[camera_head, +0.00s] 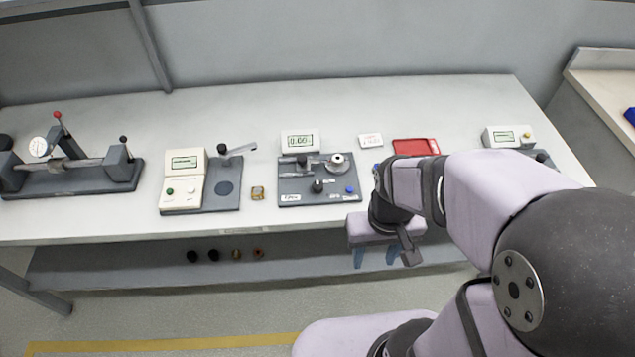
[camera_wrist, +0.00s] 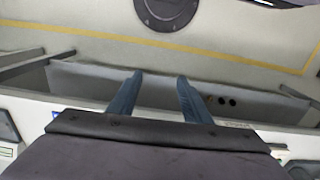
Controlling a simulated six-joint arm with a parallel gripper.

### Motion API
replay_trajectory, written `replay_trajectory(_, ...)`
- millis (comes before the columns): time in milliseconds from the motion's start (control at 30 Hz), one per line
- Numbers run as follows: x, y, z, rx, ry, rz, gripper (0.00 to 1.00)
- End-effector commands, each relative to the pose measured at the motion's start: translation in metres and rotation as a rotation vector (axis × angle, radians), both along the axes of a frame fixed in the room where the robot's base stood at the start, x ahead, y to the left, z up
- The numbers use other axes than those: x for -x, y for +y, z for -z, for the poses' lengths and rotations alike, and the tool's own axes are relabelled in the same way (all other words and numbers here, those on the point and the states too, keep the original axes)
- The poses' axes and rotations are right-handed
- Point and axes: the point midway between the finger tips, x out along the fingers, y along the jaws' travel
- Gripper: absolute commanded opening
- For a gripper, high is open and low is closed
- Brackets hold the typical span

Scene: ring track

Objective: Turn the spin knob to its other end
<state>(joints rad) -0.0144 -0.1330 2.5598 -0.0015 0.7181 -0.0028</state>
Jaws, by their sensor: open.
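The device in the middle of the bench (camera_head: 285,197) is a dark plate with a display (camera_head: 300,142) at its back. A black knob (camera_head: 318,186) stands near the plate's front middle, and a label beside it is too small to read with certainty. A round metal part (camera_head: 337,160) sits at its back right and a blue button (camera_head: 350,189) at its front right. My gripper (camera_head: 375,258) is in front of the bench edge, right of the device, with its fingers pointing down. In the wrist view its two blue fingers (camera_wrist: 158,92) are apart with nothing between them.
Left of the device are a small brass-coloured piece (camera_head: 257,193), a cream tester with a lever (camera_head: 184,190) and a clamp-like fixture (camera_head: 75,176). A red tray (camera_head: 415,147) and white card (camera_head: 370,140) lie behind right. Several small round parts (camera_head: 214,255) rest on the lower shelf.

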Motion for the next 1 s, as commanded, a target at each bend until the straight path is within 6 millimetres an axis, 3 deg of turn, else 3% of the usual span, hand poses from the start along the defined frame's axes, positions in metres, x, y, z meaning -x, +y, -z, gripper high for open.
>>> replay_trajectory(233,0.026,0.011,0.029,0.007,0.157,-0.059,0.44)
replay_trajectory(367,0.008,0.021,0.044,0.014,0.209,-0.1,0.44)
replay_trajectory(567,-0.071,0.047,0.065,0.017,0.19,-0.164,0.44)
replay_trajectory(767,-0.157,0.073,0.071,-0.001,0.123,-0.404,0.44)
replay_trajectory(867,-0.201,0.082,0.06,-0.009,0.067,-0.595,0.44)
replay_trajectory(1000,-0.251,0.092,0.025,0.004,-0.024,-0.898,0.44)
